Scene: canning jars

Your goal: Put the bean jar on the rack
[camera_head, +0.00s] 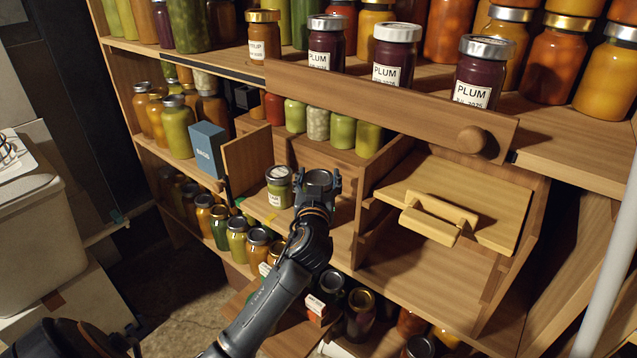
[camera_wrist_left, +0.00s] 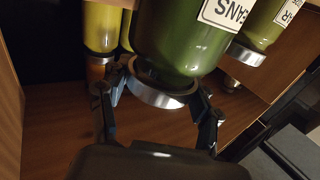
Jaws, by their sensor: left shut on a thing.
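The bean jar (camera_wrist_left: 185,40) fills the upper middle of the left wrist view: green glass, a white label with the letters "EANS", and a metal lid. It appears upside down in that view. My left gripper (camera_head: 318,180) has its fingers on either side of the lid end and is shut on this jar; in the head view it mostly hides the jar. The gripper is in the middle cubby of the shelf unit, just right of another green jar (camera_head: 278,187) with a white label. I cannot tell which part is the rack. My right gripper is not in view.
A blue box (camera_head: 208,150) stands left of the cubby's wooden side panel (camera_head: 247,160). A wooden drawer front with a round knob (camera_head: 471,139) juts out above. A board with a pale handle (camera_head: 440,217) is at right. Plum jars (camera_head: 395,58) line the upper shelf; several jars stand below.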

